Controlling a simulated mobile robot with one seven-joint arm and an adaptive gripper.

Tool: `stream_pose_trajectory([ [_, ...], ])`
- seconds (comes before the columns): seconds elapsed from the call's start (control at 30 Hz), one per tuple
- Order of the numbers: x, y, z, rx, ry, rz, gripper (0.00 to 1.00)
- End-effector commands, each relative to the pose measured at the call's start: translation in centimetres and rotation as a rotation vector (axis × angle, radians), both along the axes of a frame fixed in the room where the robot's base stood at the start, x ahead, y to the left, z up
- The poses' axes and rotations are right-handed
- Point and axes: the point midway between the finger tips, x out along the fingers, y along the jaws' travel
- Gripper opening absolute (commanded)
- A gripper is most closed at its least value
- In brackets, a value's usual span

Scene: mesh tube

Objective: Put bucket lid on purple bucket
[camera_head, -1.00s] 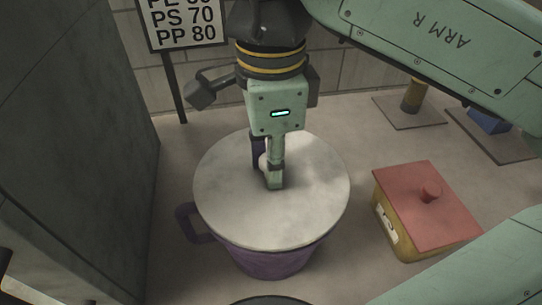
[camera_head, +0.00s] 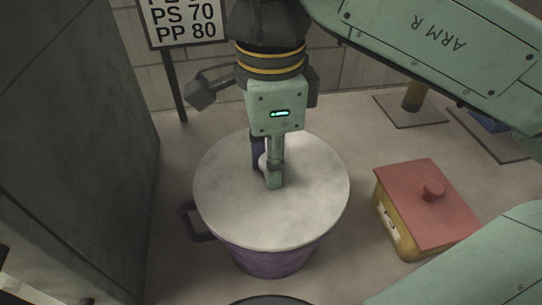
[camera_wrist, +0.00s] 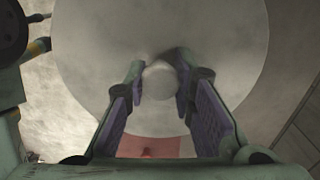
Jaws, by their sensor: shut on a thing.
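The round pale grey bucket lid (camera_head: 310,205) lies over the top of the purple bucket (camera_head: 268,258), which has a handle on its left side. The lid covers the bucket's mouth from this view; whether it is fully seated I cannot tell. My gripper (camera_head: 268,180) points down at the middle of the lid and is shut on its pale knob. In the wrist view, the knob sits between the two fingertips of my gripper (camera_wrist: 160,82), with the lid (camera_wrist: 235,35) behind it.
A yellow box with a red lid (camera_head: 418,205) stands to the right of the bucket, with a gap between. A grey wall (camera_head: 70,130) is close on the left. A sign on a post (camera_head: 185,28) and a plate with a yellow post (camera_head: 410,110) stand behind.

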Motion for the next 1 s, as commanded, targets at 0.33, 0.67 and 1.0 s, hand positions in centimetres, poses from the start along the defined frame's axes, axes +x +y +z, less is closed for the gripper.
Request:
stream_pose_trajectory([
  [0.33,0.0,-0.01,-0.01,0.0,0.0,0.0,0.0],
  [0.67,-0.01,-0.03,-0.28,0.001,0.0,-0.001,0.0],
  [1.0,-0.02,-0.04,-0.27,0.0,0.0,-0.001,0.28],
])
